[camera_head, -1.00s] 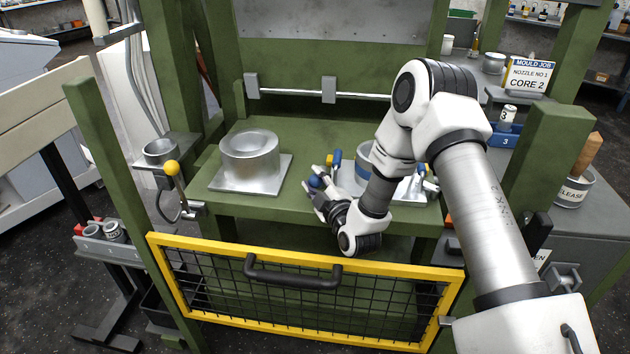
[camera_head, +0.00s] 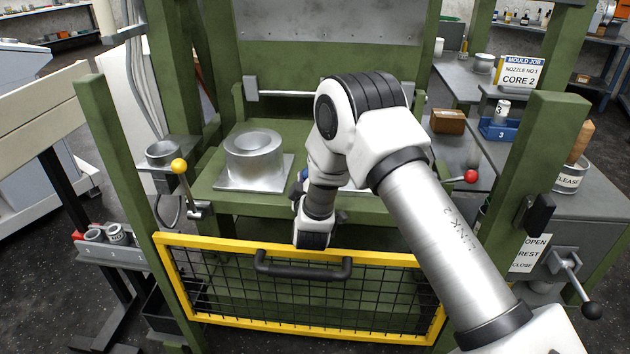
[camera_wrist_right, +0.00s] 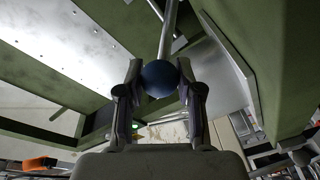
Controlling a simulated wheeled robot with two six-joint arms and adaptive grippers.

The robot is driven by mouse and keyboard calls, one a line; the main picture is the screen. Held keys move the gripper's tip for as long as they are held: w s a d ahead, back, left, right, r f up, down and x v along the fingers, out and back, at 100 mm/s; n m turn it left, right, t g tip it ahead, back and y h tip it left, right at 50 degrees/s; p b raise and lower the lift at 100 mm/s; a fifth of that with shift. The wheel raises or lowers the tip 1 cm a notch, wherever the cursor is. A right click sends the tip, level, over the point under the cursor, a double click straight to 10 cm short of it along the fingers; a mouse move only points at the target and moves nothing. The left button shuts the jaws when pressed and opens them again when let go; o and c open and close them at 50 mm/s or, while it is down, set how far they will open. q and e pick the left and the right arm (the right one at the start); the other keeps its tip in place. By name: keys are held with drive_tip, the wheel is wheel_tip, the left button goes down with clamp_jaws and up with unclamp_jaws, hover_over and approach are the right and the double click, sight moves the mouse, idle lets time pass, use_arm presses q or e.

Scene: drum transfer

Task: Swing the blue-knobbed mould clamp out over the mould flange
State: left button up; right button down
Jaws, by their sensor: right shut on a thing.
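My right gripper (camera_wrist_right: 160,88) is shut on the blue knob (camera_wrist_right: 159,78) in the right wrist view, with a finger on each side of it. A metal rod (camera_wrist_right: 168,28) runs up from the knob. In the head view the gripper is mostly hidden behind my right wrist, and only a little blue (camera_head: 303,175) shows there. A silver ring-shaped metal part (camera_head: 252,155) on a square plate (camera_head: 232,184) stands on the green press bed, left of my wrist. My right arm covers the middle of the bed, so I cannot clearly make out the mould flange. My left gripper is not in view.
A yellow mesh gate (camera_head: 300,285) with a black handle (camera_head: 303,268) crosses the front. A yellow-knobbed lever (camera_head: 179,166) stands at the left and a red knob (camera_head: 471,176) at the right. Green posts (camera_head: 535,160) flank the press.

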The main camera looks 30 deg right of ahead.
drive_tip(key=w+m+g+h, duration=0.1)
drive_tip(key=m+h, duration=0.1)
drive_tip(key=w+a+m+g+h, duration=0.1)
drive_tip(key=g+h, duration=0.1)
drive_tip(key=shift+w+f+m+g, duration=0.1)
drive_tip(key=shift+w+m+g, duration=0.2)
drive_tip(key=shift+m, duration=0.1)
drive_tip(key=w+m+g+h, duration=0.1)
drive_tip(key=m+g+h+b, duration=0.1)
drive_tip(key=g, duration=0.1)
drive_tip(key=shift+w+d+m+h, duration=0.1)
drive_tip(key=shift+w+m+h, duration=0.2)
drive_tip(key=shift+w+h, duration=0.1)
drive_tip(key=shift+w+m+g+h, duration=0.25)
drive_tip(key=shift+m+g+h, duration=0.15)
drive_tip(key=shift+g, duration=0.4)
drive_tip(key=shift+d, duration=0.1)
drive_tip(key=c, duration=1)
unclamp_jaws()
drive_tip(key=shift+c, duration=0.2)
drive_tip(key=o, duration=0.3)
drive_tip(key=shift+w+d, duration=0.1)
drive_tip(key=v, duration=1.2)
